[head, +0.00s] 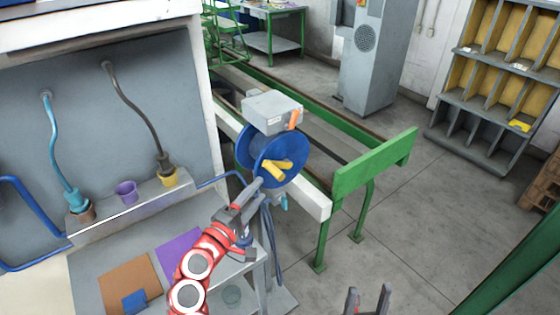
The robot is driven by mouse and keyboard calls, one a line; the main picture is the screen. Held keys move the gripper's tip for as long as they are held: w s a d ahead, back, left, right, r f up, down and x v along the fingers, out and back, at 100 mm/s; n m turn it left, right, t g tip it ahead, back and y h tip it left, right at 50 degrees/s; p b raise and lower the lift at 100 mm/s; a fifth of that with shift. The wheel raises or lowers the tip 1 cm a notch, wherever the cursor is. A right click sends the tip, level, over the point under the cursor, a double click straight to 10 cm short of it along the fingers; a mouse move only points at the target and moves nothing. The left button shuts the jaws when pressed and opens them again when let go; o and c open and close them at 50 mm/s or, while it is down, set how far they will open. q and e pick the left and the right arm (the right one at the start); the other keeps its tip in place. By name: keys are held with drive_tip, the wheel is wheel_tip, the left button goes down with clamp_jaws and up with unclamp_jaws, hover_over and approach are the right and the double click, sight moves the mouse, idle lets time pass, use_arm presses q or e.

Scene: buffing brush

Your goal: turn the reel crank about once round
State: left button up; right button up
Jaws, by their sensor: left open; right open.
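The blue reel (296,146) hangs under a grey box (271,108) at the end of a white beam, in the middle of the head view. A yellow crank (274,169) shows on the front of the reel. My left gripper (259,183) reaches up from the lower left, its tips close to the reel's lower rim and just below left of the crank. Its jaws are open, though the gap between them is hard to see; I cannot tell whether they touch anything. My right gripper (368,301) is open and empty at the bottom edge, well away from the reel.
An orange lever (294,119) sits on the grey box. A green guard rail (372,164) stands right of the reel. The bench at left holds a purple cup (126,191), hoses, and brown and purple mats.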

sight(281, 164)
use_arm(q)
drive_tip(key=p+x, duration=0.3)
drive_tip(key=x, duration=0.8)
drive_tip(key=shift+w+d, duration=0.1)
drive_tip(key=shift+w, duration=0.1)
drive_tip(key=shift+w+d, duration=0.2)
drive_tip(key=shift+w, duration=0.2)
clamp_jaws()
idle(0.6)
